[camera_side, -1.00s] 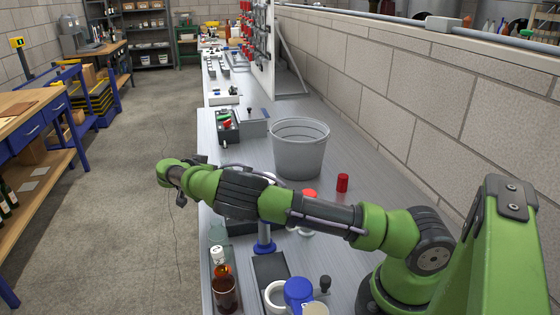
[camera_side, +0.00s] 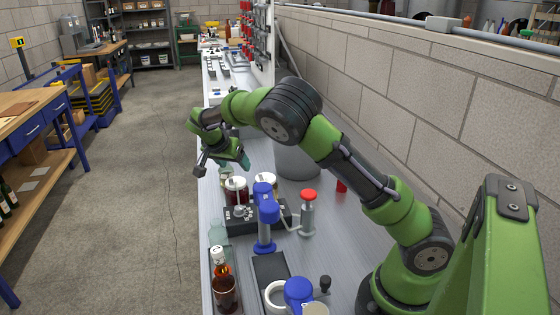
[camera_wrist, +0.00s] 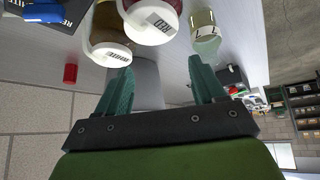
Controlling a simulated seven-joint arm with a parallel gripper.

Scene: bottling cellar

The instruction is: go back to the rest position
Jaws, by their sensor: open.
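My gripper (camera_side: 240,158) is raised above the long metal bench, near its left edge, in the side view. In the wrist view my gripper (camera_wrist: 160,80) has its two teal fingers spread wide with nothing between them. Below it in the side view, a dark red jar (camera_side: 236,190) and a pale jar (camera_side: 265,180) stand at a black block (camera_side: 240,220). In the wrist view the red jar (camera_wrist: 158,20) is labelled RED, and a brown jar (camera_wrist: 108,28) beside it also has a label. No contact with either jar shows.
A grey bucket (camera_side: 297,165) stands behind my arm, partly hidden. A blue-headed stand (camera_side: 265,215), a red-topped bottle (camera_side: 308,212) and a brown bottle (camera_side: 224,288) stand nearer. The wall (camera_side: 440,110) bounds the bench on the right.

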